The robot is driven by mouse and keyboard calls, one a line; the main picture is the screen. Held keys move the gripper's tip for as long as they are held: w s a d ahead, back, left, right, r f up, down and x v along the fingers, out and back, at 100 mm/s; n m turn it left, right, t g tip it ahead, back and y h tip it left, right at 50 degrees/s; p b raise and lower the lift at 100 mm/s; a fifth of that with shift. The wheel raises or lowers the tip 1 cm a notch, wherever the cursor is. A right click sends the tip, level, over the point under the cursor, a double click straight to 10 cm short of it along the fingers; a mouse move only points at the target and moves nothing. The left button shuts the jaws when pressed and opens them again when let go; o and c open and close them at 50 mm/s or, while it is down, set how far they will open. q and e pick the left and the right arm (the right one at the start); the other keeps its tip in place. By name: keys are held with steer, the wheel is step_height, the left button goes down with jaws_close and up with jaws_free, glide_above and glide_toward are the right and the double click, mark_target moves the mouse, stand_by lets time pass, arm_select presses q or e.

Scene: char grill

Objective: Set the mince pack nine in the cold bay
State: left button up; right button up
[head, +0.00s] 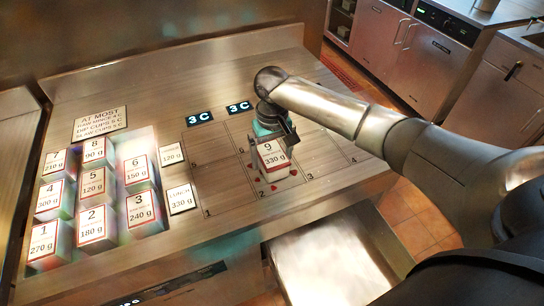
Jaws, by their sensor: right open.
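Mince pack nine (271,147), a white-topped block with a red border marked 9 and 330 g, sits on the steel counter in the lane numbered 2. Several red marks lie on the surface around it. My right gripper (273,138) is directly over the pack's far end, pointing down, with its jaws open. It hides the pack's back part, and whether the fingers touch it I cannot tell. Two dark displays, left (199,118) and right (239,107), both read 3 C behind the lanes. My left gripper is not in view.
Other numbered packs, such as pack 3 (141,208), stand in a lit recess at left. A sign (100,123) headed AT MOST lies behind them. Cards marked 120 g (172,153) and 330 g (181,198) lie beside it. An open drawer (335,262) juts out in front. Lanes 1, 3 and 4 look clear.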

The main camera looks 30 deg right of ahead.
mark_target(272, 154)
step_height(272, 154, up, 12)
steer(key=p, duration=0.1)
steer(key=shift+p, duration=0.3)
steer(key=shift+f, duration=0.15)
